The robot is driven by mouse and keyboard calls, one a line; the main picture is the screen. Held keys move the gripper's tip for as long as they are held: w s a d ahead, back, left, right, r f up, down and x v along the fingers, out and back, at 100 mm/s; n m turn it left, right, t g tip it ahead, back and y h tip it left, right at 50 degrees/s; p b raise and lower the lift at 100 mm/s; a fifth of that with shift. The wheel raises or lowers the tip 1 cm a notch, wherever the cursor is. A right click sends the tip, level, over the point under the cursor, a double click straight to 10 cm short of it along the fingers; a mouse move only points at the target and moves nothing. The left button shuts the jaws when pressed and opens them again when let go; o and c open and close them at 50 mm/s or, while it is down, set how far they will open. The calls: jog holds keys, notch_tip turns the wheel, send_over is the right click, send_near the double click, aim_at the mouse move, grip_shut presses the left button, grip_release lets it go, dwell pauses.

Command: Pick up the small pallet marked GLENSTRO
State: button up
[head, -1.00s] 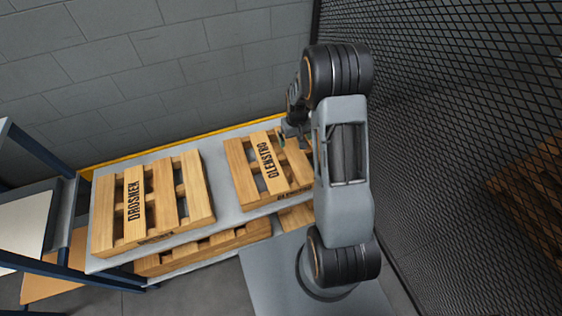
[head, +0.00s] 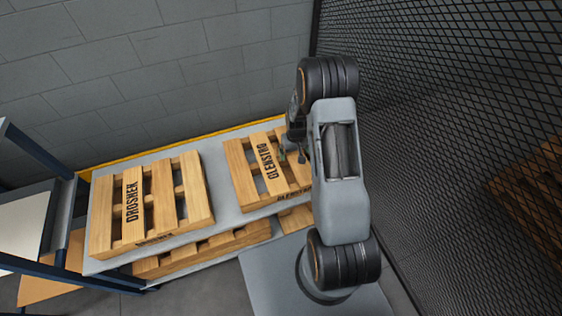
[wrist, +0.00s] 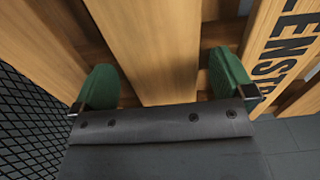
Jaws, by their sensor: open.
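The small wooden pallet marked GLENSTRO (head: 243,175) lies flat at the right of the grey shelf, its black lettering on one top slat. My arm hides its right part in the head view. My gripper (head: 292,153) is over the pallet's right half. In the wrist view my gripper (wrist: 163,76) is open, with one green finger on each side of a bare middle slat (wrist: 152,45). The lettered slat (wrist: 285,50) is to the right of the right finger. Nothing is held. How far the fingertips reach into the gaps is hard to tell.
A second pallet marked DROSNEM (head: 133,208) lies left on the same shelf (head: 222,205). More pallets (head: 205,250) sit on a level below. A block wall (head: 150,75) stands behind, and a black mesh fence (head: 440,110) stands close on the right.

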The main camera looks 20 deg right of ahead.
jog(key=shift+f, duration=0.1)
jog(key=c, duration=1.8)
jog(key=shift+w, duration=0.1)
jog(key=shift+c, duration=0.2)
